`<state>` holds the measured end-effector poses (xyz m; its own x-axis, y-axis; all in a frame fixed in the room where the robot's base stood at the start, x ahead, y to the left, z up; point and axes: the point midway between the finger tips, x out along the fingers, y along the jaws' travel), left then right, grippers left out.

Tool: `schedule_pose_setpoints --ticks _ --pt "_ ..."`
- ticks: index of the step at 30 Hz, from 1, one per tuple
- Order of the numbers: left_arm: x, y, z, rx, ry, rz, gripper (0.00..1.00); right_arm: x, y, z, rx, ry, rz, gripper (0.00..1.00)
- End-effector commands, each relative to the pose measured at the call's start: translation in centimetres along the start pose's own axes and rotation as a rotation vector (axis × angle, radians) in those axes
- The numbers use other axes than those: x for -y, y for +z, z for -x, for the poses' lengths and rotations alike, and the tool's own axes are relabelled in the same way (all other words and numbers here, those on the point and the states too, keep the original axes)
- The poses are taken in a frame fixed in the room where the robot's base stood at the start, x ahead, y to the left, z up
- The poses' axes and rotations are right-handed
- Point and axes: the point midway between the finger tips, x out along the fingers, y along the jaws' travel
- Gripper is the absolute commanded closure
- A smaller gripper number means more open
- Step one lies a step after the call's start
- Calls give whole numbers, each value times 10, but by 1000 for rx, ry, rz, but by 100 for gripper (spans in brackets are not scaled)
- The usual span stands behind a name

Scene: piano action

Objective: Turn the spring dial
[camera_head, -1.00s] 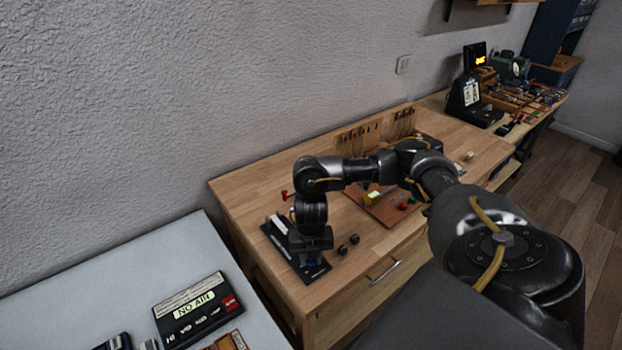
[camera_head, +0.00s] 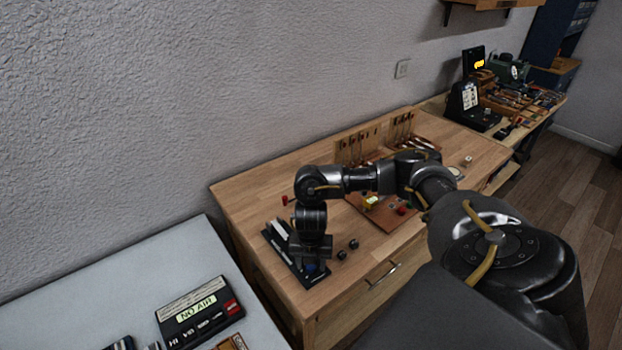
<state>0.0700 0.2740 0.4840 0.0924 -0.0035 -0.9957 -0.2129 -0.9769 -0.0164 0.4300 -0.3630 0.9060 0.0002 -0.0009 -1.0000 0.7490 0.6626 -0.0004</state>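My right arm reaches across the wooden bench (camera_head: 255,190) from the right. Its gripper (camera_head: 311,262) points down over a black base (camera_head: 279,236) with a white strip at the bench's front left corner. The fingertips are by a small blue part (camera_head: 311,267) on that base; I cannot tell whether they touch it. The fingers are too small and dark to show whether they are open or shut. I cannot make out which part is the spring dial; the gripper may hide it. My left gripper is not in view.
Two small black knobs (camera_head: 347,249) lie right of the base. A red-topped part (camera_head: 285,200) stands behind it. A "NO AIR" display box (camera_head: 199,312) sits on the grey table at left.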

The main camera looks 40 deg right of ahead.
Motion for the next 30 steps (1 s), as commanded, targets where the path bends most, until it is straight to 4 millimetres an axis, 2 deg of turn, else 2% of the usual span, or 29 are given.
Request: schedule_pose_setpoints --ticks 7,11,21,30 --pt "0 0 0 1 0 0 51 0 0 0 -1 1 1 51" --pt "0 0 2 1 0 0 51 -1 1 10 1 3 3 51" --pt "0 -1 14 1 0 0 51 -2 1 71 4 5 4 51" --pt "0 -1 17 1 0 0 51 0 0 104 1 2 1 51"
